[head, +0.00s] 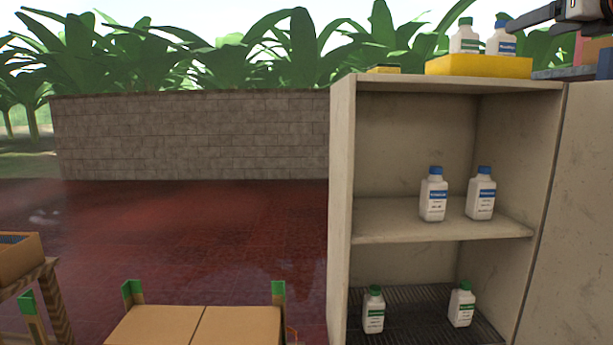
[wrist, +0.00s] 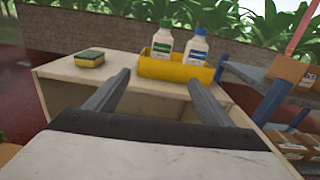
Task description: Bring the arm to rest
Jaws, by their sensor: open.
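My gripper (wrist: 157,86) is open and empty in the wrist view, its two grey fingers spread apart. It is above and in front of the cabinet top, with the yellow tray (wrist: 178,70) beyond the fingertips. In the head view, part of my gripper (head: 527,20) shows at the top right edge, above the yellow tray (head: 478,66). A green-capped bottle (wrist: 162,42) and a blue-capped bottle (wrist: 196,47) stand upright in the tray. Nothing is between the fingers.
A yellow-green sponge (wrist: 90,59) lies on the cabinet top. The open cabinet (head: 341,210) holds two blue-capped bottles above two green-capped ones. Blue racking with boxes (wrist: 308,75) stands right. Cardboard boxes (head: 195,325) stand at the front. The red floor (head: 190,240) left of the cabinet is clear.

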